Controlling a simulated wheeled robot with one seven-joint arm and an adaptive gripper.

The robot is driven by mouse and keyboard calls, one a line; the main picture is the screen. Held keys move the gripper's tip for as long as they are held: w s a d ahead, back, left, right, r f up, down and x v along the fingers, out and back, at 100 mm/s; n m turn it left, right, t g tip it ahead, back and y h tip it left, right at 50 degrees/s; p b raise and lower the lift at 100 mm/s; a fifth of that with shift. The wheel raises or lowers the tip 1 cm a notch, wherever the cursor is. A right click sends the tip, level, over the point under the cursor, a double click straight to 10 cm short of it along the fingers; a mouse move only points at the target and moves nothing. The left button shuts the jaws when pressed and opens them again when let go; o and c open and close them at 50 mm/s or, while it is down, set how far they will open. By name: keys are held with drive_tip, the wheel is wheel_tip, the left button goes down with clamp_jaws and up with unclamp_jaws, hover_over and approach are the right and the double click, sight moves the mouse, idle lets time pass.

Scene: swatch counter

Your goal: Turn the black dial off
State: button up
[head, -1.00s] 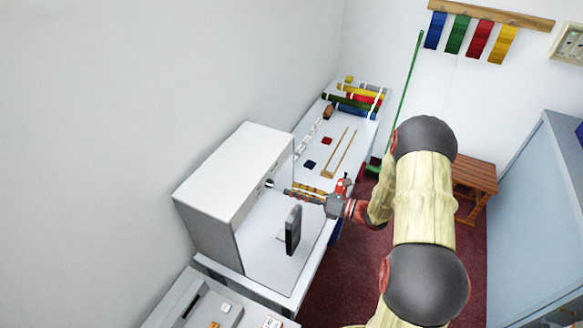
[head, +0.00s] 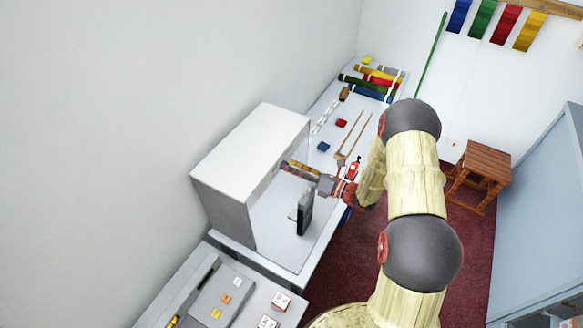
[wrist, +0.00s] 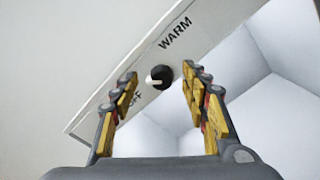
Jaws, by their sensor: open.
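The black dial (wrist: 162,76) with a white pointer sits on a pale panel (wrist: 100,100) in the wrist view. WARM is printed to its upper right and OFF to its lower left. The white pointer faces left and slightly down, roughly to the OFF side; I cannot tell if it is exactly on OFF. My gripper (wrist: 159,82) is open, with one yellow-padded finger on each side of the dial in the picture. Contact and depth are unclear. In the head view, my gripper (head: 286,167) is at the white cabinet's front (head: 250,145), and the dial cannot be made out.
A dark upright slab (head: 304,214) stands on the white counter below my gripper. Beyond are a blue block (head: 323,146), a red block (head: 341,123), tan sticks and rolled cloths (head: 372,82). A wooden stool (head: 480,168) stands on the right.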

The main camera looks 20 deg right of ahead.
drive_tip(key=c, duration=0.4)
drive_tip(key=c, duration=0.7)
drive_tip(key=shift+c, duration=0.3)
